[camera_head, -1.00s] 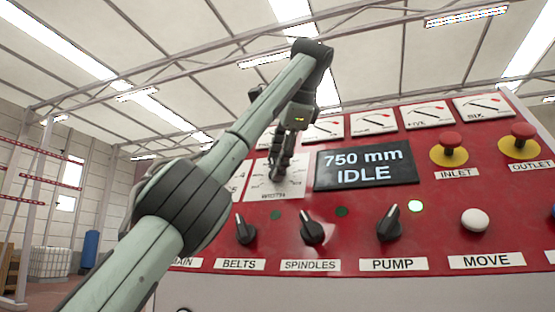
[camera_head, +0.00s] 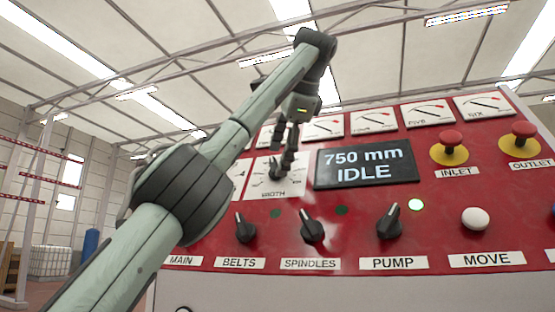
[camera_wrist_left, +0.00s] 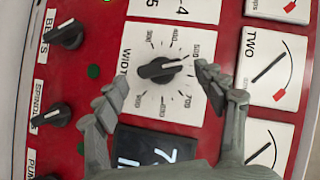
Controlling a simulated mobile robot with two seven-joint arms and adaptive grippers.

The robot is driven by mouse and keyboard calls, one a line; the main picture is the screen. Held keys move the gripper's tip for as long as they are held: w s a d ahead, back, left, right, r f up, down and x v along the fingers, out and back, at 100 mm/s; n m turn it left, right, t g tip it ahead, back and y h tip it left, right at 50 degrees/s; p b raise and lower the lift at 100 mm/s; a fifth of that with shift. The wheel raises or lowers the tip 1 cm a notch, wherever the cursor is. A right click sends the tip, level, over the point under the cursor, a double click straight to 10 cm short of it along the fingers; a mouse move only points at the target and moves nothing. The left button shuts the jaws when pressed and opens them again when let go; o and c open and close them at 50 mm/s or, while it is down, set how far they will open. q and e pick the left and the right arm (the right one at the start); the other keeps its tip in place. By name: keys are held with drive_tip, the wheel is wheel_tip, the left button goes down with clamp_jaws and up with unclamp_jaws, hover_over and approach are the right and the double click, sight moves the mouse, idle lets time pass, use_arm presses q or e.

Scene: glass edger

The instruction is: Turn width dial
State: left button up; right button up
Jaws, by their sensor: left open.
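The width dial is a black pointer knob on a white square plate with a printed scale, seen on the red panel in the head view (camera_head: 275,172). It shows clearly in the left wrist view (camera_wrist_left: 160,69), its pointer lying across the plate. My left gripper (camera_head: 288,160) is open in front of the plate. In the left wrist view its fingers (camera_wrist_left: 160,92) stand apart, one on each side below the knob, and the knob looks free of them. The display (camera_head: 366,163) reads 750 mm IDLE. My right gripper is not in view.
Knobs for belts (camera_head: 245,229), spindles (camera_head: 312,226) and pump (camera_head: 389,221) sit below the dial. A white move button (camera_head: 475,219) and red inlet (camera_head: 450,140) and outlet (camera_head: 524,132) buttons are at the right. Several gauges line the top.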

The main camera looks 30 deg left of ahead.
use_arm(q)
drive_tip(key=v, duration=0.6)
idle(0.5)
